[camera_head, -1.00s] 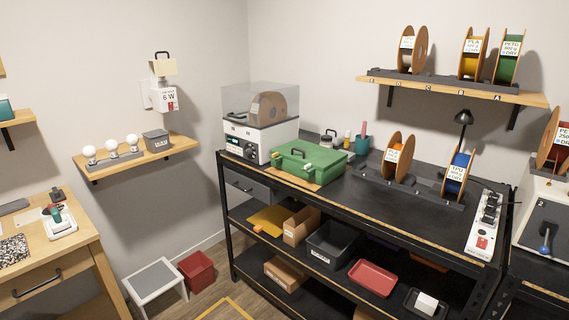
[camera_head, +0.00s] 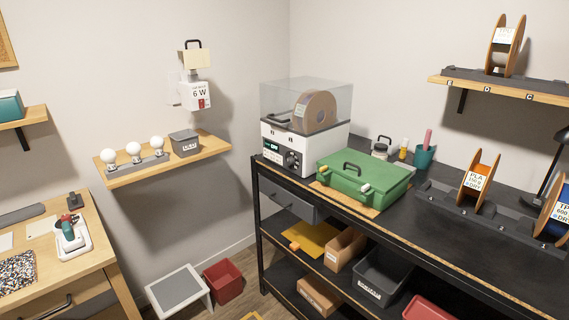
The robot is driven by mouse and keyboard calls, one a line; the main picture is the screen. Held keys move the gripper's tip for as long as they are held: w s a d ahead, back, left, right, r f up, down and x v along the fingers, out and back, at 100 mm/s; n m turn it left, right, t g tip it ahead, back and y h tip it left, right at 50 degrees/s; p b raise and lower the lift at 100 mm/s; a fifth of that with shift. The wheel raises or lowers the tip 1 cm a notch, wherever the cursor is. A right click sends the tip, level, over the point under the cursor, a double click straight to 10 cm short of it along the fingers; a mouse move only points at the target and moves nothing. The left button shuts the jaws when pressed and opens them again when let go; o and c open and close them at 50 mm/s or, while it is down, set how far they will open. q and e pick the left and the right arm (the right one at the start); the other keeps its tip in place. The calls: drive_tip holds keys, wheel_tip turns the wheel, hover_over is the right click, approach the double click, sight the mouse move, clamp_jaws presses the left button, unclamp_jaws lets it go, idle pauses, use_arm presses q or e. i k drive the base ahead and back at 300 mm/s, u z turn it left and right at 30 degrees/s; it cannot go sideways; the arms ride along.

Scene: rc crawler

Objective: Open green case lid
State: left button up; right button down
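The green case (camera_head: 366,180) lies flat on the black workbench, on a tan mat (camera_head: 345,201). Its lid looks shut. A dark handle (camera_head: 353,168) shows on its top. Two latches show on its front side, an orange one (camera_head: 323,169) at the left and a pale one (camera_head: 365,188) at the right. Neither of my grippers is in the head view.
A white machine with a clear cover (camera_head: 306,100) stands close behind and left of the case. A teal cup (camera_head: 425,157) and small jars stand behind it. A spool (camera_head: 480,180) stands to the right. The bench front edge (camera_head: 400,240) is clear.

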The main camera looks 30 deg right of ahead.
sight(383, 177)
drive_tip(key=z, duration=0.2)
drive_tip(key=i, duration=1.1)
drive_tip(key=z, duration=0.7)
